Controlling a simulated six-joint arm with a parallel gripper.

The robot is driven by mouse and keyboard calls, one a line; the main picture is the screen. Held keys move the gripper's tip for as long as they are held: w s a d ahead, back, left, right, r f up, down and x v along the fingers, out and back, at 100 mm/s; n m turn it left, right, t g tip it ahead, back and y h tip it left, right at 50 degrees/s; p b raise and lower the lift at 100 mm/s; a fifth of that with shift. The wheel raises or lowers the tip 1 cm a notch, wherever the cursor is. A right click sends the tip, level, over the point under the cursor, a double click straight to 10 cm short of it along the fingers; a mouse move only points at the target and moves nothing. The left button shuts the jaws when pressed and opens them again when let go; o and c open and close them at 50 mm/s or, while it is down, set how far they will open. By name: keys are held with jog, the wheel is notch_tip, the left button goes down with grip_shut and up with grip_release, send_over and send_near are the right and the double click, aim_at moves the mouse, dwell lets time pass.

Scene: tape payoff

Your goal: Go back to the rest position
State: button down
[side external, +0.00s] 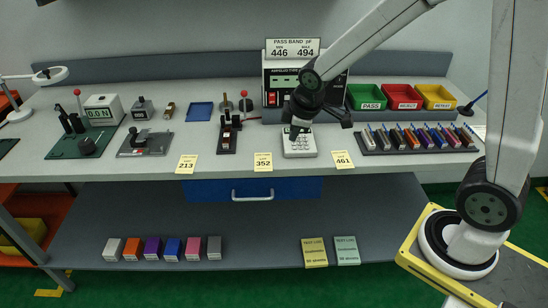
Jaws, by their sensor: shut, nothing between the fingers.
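My gripper (295,134) is shut and empty. It points down at the far edge of a white keypad (300,148) on the bench. The fingertips look very close to the keys, but I cannot tell whether they touch. My arm comes in from its base at the lower right, reaching up and then down to the left. It covers part of the black display box (278,82) behind the keypad.
Right of the gripper stand a rack of coloured pieces (420,138) and green (367,97), red (402,97) and yellow (436,97) bins. Left are a lever fixture (228,136), a blue tray (199,112) and a clamp fixture (145,143). Yellow number cards (263,162) line the front edge.

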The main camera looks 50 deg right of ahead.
jog(key=s+a+f+m+g+y, duration=0.1)
jog(key=s+a+f+m, duration=0.1)
jog(key=s+m, duration=0.5)
jog(key=s+f, duration=0.1)
jog(key=s, duration=0.3)
jog(key=shift+s+a+m, duration=0.2)
jog(key=shift+s+m, duration=0.05)
jog(key=shift+m, duration=0.05)
jog(key=shift+f, duration=0.1)
